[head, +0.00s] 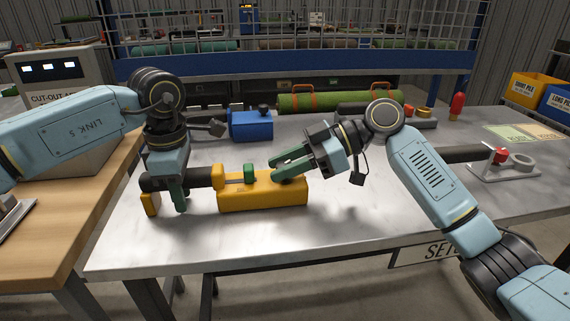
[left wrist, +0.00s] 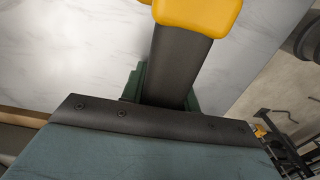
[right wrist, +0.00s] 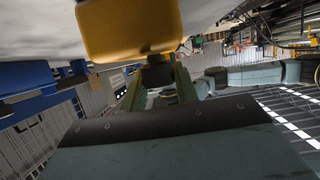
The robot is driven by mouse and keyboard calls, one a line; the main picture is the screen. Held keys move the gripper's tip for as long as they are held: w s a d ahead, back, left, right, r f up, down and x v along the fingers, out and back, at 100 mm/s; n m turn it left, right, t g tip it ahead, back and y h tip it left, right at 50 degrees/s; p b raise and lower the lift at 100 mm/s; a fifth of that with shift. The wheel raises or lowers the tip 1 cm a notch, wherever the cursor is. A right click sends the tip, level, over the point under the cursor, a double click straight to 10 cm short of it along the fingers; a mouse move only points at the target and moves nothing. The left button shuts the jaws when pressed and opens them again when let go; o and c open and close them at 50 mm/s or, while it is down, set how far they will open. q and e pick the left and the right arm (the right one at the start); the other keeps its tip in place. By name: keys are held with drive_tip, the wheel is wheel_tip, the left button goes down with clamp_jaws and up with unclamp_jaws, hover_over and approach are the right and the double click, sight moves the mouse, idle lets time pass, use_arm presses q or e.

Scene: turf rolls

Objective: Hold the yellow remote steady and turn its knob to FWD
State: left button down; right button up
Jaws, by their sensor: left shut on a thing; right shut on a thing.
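The yellow remote (head: 262,199) lies on the metal table, with a dark handle (head: 197,177) running left to a yellow end piece (head: 150,203). My left gripper (head: 180,202) points down and is shut on the handle; in the left wrist view the dark handle (left wrist: 178,65) passes between its green fingers. My right gripper (head: 279,174) reaches in from the right at the remote's right part. In the right wrist view its fingers are shut on the dark knob (right wrist: 157,74) under the yellow body (right wrist: 128,30). The knob's marks cannot be read.
A blue box (head: 251,125) with a dark knob stands behind the remote. A green turf roll (head: 340,101) with orange straps lies at the back. The table front is clear.

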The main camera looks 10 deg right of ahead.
use_arm(q)
drive_tip(key=shift+s+f, duration=0.1)
drive_tip(key=shift+f, duration=0.2)
use_arm(e)
drive_tip(key=shift+f, duration=0.1)
drive_tip(key=o, duration=1)
drive_tip(key=v, duration=1.2)
